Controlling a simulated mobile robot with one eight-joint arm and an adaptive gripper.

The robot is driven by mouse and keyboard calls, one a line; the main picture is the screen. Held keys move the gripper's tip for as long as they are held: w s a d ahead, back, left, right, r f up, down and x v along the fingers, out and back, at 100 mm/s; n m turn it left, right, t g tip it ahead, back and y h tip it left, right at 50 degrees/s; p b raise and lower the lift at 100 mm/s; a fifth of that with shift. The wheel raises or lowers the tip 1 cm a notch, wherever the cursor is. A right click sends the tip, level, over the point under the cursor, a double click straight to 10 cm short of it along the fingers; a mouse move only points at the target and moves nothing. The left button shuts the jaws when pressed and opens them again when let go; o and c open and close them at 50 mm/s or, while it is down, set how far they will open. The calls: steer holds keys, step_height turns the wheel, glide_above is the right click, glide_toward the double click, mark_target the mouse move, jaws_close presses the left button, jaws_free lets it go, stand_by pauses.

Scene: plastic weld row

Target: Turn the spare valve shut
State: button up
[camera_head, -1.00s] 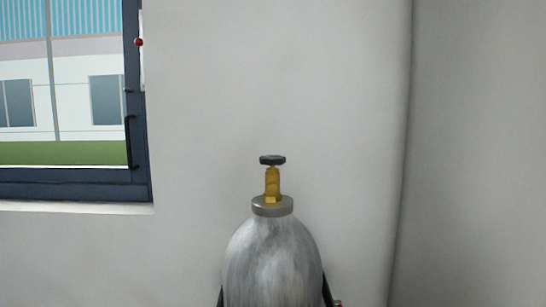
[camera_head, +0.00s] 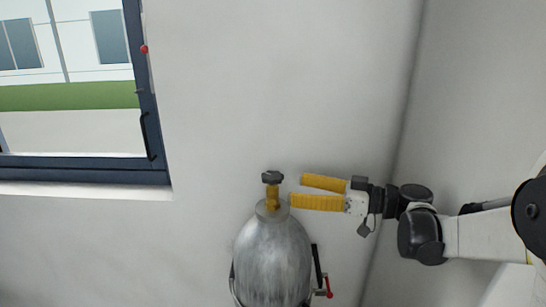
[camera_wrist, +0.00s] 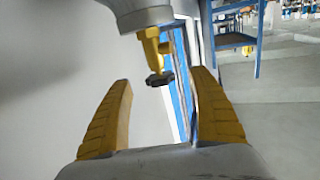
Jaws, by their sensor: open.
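The spare valve is a dark knob (camera_head: 272,177) on a brass stem (camera_head: 272,198) at the top of a grey metal gas cylinder (camera_head: 270,265). My gripper (camera_head: 296,193), with two yellow fingers, comes in from the right in the head view. It is open, with its fingertips just right of the valve and nothing held. In the wrist view the dark knob (camera_wrist: 158,79) hangs upside down ahead of the fingers, between their lines and seemingly beyond the tips. The cylinder's top (camera_wrist: 140,14) shows at the upper edge there.
A pale wall (camera_head: 300,90) stands behind the cylinder, with a corner to the right. A dark-framed window (camera_head: 90,172) is at the left. A red-tipped lever (camera_head: 329,293) sits at the cylinder's right side. A blue rack (camera_wrist: 233,40) stands farther off.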

mark_target(272, 179)
steer(key=shift+n+y, duration=0.3)
steer(key=x, duration=0.5)
steer(key=r+p+x, duration=0.1)
steer(key=x, duration=0.1)
steer(key=shift+w, duration=0.35)
steer(key=c, duration=1.2)
